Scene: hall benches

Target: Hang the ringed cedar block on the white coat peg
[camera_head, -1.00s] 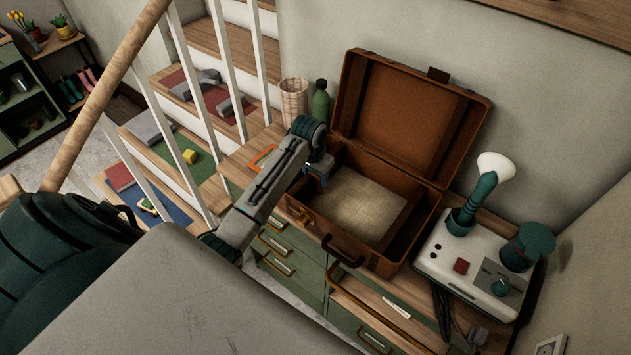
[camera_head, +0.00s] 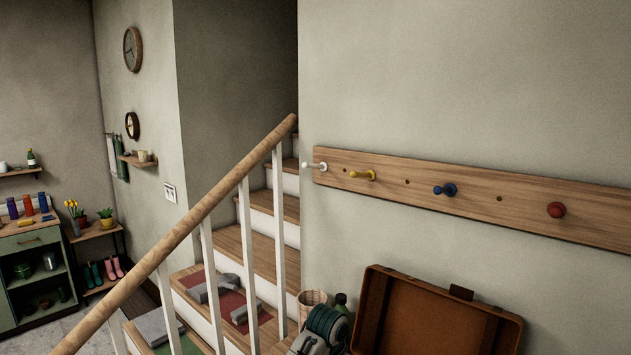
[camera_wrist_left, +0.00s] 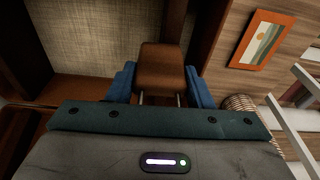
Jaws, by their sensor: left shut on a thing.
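The white coat peg (camera_head: 314,166) sticks out at the left end of a wooden peg rail (camera_head: 480,205) on the wall; nothing hangs on it. My left gripper (camera_wrist_left: 158,80) shows blue fingers on both sides of a brown block (camera_wrist_left: 163,62), shut on it. The block's ring cannot be made out. Behind the block, the wrist view shows the pale lining of the open suitcase (camera_wrist_left: 85,35). In the head view only my left wrist shows at the bottom edge, below and well apart from the peg; the fingers and block are out of frame. My right gripper is not in view.
Yellow (camera_head: 362,175), blue (camera_head: 445,189) and red (camera_head: 556,210) pegs share the rail. The suitcase's raised lid (camera_head: 440,310) stands below it. A stair handrail (camera_head: 200,215) rises at the left, ending near the white peg. A basket (camera_head: 312,297) and bottle (camera_head: 340,303) stand by my wrist.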

